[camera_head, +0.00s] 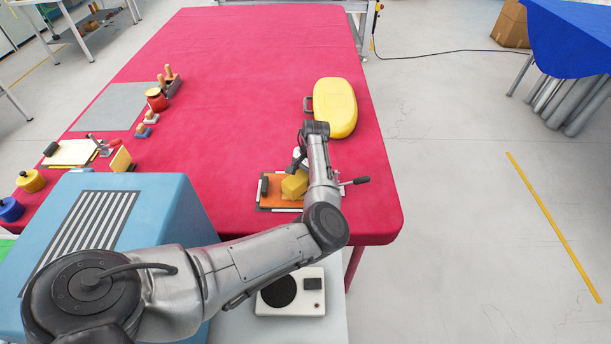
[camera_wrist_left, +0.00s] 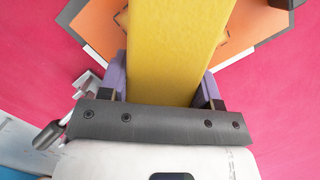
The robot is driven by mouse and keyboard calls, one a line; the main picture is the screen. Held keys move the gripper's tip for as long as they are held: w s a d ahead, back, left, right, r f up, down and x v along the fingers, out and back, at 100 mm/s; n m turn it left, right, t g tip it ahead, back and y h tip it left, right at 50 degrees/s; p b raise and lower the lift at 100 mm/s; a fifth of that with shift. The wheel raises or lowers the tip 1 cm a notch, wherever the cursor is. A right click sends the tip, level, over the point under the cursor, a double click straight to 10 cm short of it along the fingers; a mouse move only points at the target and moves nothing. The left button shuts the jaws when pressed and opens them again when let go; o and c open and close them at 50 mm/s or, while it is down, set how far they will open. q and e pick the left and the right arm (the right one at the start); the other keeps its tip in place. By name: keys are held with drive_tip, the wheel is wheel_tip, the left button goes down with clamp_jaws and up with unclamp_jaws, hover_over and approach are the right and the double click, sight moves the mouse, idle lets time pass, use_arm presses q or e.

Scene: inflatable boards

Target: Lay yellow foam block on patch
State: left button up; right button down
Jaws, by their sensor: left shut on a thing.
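The yellow foam block (camera_head: 294,186) is in my left gripper (camera_head: 299,167), near the front right of the red table. In the left wrist view the block (camera_wrist_left: 175,45) runs up between the two purple-lined fingers of the gripper (camera_wrist_left: 163,85). The gripper is shut on it. Below the block is an orange patch (camera_head: 284,203) on a dark-edged board; it also shows in the wrist view (camera_wrist_left: 100,25). The block hides the middle of the patch. I cannot tell whether block and patch touch. My right gripper is not in view.
A dark roller-like piece (camera_head: 264,188) stands on the board's left side. A yellow case (camera_head: 335,107) lies behind my forearm. A blue block (camera_head: 150,215) with a striped panel is at left. Jars and small tools sit at the table's left. The table's middle (camera_head: 230,110) is clear.

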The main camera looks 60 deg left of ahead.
use_arm(q)
drive_tip(key=shift+f, duration=0.5)
drive_tip(key=o, duration=1)
drive_tip(key=shift+o, duration=0.2)
drive_tip(key=p+v, duration=0.2)
drive_tip(key=v, duration=1.1)
drive_tip(key=shift+r, duration=0.4)
drive_tip(key=shift+w, duration=0.1)
